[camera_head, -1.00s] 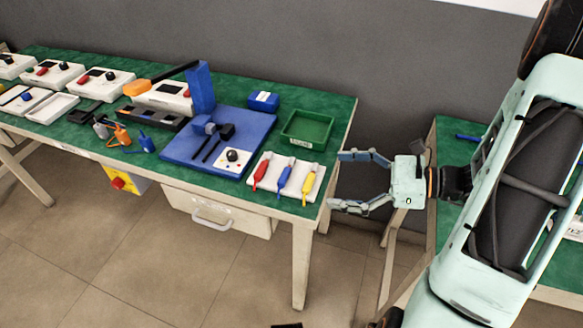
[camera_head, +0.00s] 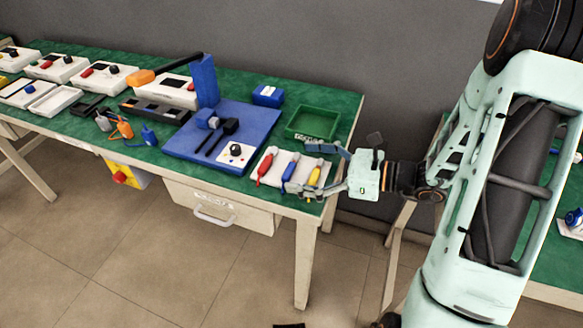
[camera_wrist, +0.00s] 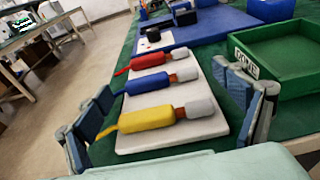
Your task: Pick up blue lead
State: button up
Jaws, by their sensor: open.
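The blue lead (camera_head: 290,172) lies on a white holder plate (camera_head: 268,184) between a red lead (camera_head: 265,167) and a yellow lead (camera_head: 314,177). In the wrist view the blue lead (camera_wrist: 147,83) lies in the middle of the row, beyond the yellow lead (camera_wrist: 147,119) and nearer than the red lead (camera_wrist: 150,60). My gripper (camera_head: 314,168) is open and empty, at the right end of the plate. In the wrist view its fingers (camera_wrist: 168,120) stand on either side of the plate, with the yellow lead nearest. It touches no lead that I can see.
A green tray (camera_head: 311,121) stands close behind the plate, near one finger. A blue board (camera_head: 190,157) with black parts lies to the left. A blue box (camera_head: 268,95) stands at the back. The green table's (camera_head: 335,105) right edge is under my wrist.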

jog(key=shift+a, duration=0.15)
jog(key=c, duration=1)
jog(key=shift+r+p, duration=0.8)
jog(key=shift+r, duration=0.05)
notch_tip(320, 180, up, 2)
jog(key=shift+p, duration=0.85)
jog(key=s+a+r+p, duration=0.1)
jog(key=s+r+p, duration=0.2)
jog(key=p, duration=0.3)
jog(key=s+a+r+p, duration=0.2)
jog(key=s+r+p, duration=0.1)
jog(key=s+p, duration=0.2)
jog(key=s+a+r+p, duration=0.2)
jog(key=s+r+p, duration=0.1)
jog(key=p, duration=0.6)
jog(key=shift+s+a+r, duration=0.15)
jog(key=shift+s+a, duration=0.1)
jog(key=shift+s, duration=0.6)
